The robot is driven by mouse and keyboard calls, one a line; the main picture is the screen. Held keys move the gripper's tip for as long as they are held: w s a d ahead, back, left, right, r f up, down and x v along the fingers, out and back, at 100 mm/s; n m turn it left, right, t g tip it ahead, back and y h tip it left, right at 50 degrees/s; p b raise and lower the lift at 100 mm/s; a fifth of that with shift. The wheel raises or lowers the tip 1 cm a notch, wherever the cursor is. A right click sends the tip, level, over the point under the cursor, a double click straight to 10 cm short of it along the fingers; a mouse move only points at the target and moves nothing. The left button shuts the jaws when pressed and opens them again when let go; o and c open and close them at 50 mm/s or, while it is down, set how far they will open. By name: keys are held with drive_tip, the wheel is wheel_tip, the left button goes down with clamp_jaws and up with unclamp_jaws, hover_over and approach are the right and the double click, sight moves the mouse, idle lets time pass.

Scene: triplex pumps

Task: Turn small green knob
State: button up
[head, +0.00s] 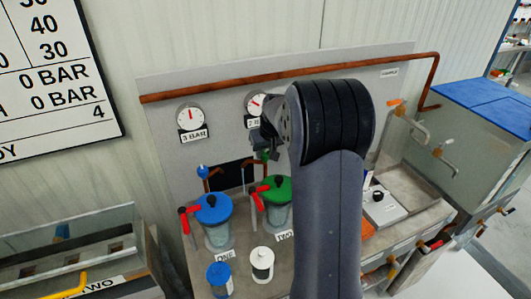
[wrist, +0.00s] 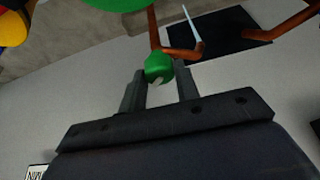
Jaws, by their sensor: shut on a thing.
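The small green knob (wrist: 158,68) sits between the two fingers of my gripper (wrist: 159,85) in the wrist view. The gripper is shut on it. A light pointer mark shows on the knob's near face. In the head view, my gripper (head: 263,142) is in front of the panel, below the second gauge, and the green knob (head: 262,155) shows only as a small patch beneath it. My dark arm hides the panel to the right of it.
Below stand a pump with a blue lid (head: 213,207) and a pump with a green lid (head: 279,188), both with red handles. A copper pipe (head: 220,86) runs along the panel top. A small blue knob (head: 203,172) is left of my gripper.

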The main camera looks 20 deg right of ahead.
drive_tip(key=n+y+b, duration=0.1)
drive_tip(key=n, duration=0.3)
drive_tip(key=shift+d+f+n+y+b, duration=0.1)
drive_tip(key=shift+d+n+y+b, duration=0.05)
drive_tip(key=shift+n+y+b, duration=0.2)
drive_tip(key=shift+w+n+g+y+b, duration=0.1)
drive_tip(key=shift+n+g+y+b, duration=0.45)
drive_tip(key=shift+n, duration=1.6)
drive_tip(key=shift+g, duration=0.25)
drive_tip(key=o, duration=1)
drive_tip(key=shift+c, duration=0.2)
drive_tip(key=shift+d, duration=0.1)
drive_tip(key=v, duration=1.1)
